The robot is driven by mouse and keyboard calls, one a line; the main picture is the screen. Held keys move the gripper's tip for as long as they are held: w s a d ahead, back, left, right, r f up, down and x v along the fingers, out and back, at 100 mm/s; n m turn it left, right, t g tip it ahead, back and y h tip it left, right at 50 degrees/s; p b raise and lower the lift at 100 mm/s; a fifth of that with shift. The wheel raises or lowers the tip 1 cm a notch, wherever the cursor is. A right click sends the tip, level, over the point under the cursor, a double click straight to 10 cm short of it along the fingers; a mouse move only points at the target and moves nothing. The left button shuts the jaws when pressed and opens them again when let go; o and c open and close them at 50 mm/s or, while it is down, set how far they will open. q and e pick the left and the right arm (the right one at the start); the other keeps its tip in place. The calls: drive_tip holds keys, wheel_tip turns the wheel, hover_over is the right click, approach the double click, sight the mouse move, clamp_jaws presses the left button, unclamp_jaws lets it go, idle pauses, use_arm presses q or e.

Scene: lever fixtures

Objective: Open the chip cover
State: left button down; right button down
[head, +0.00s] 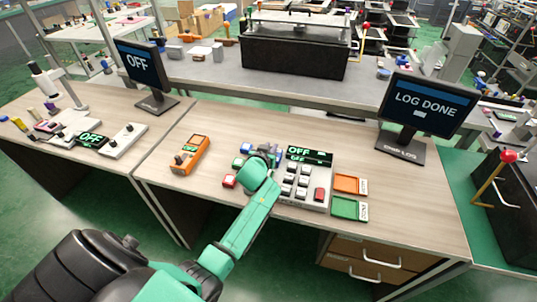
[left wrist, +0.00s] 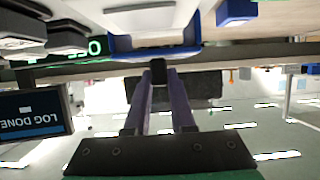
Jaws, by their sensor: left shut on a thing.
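The chip fixture, a blue frame (left wrist: 125,47) with a pale grey plate (left wrist: 152,18) in it, is at the top of the left wrist view, which is upside down. A small black tab (left wrist: 158,66) sits at the frame's edge. My left gripper (left wrist: 159,78) has its two purple fingers closed on this tab. In the head view my left gripper (head: 264,152) is over the middle of the desk, left of the grey button panel, and my wrist hides most of the fixture. I cannot tell the cover's angle. My right gripper is not in view.
A grey button panel (head: 298,185) with a display reading OFF stands just right of my gripper. Orange (head: 347,184) and green (head: 349,207) trays lie further right. A monitor (head: 424,105) reads LOG DONE.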

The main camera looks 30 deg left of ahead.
use_arm(q)
drive_tip(key=shift+s+d, duration=0.1)
drive_tip(key=shift+s, duration=0.3)
drive_tip(key=c, duration=0.9)
unclamp_jaws()
drive_tip(key=shift+o, duration=0.7)
drive_tip(key=shift+w, duration=0.15)
drive_tip(key=v, duration=1.4)
drive_tip(key=shift+s, duration=0.25)
drive_tip(key=shift+r, duration=0.1)
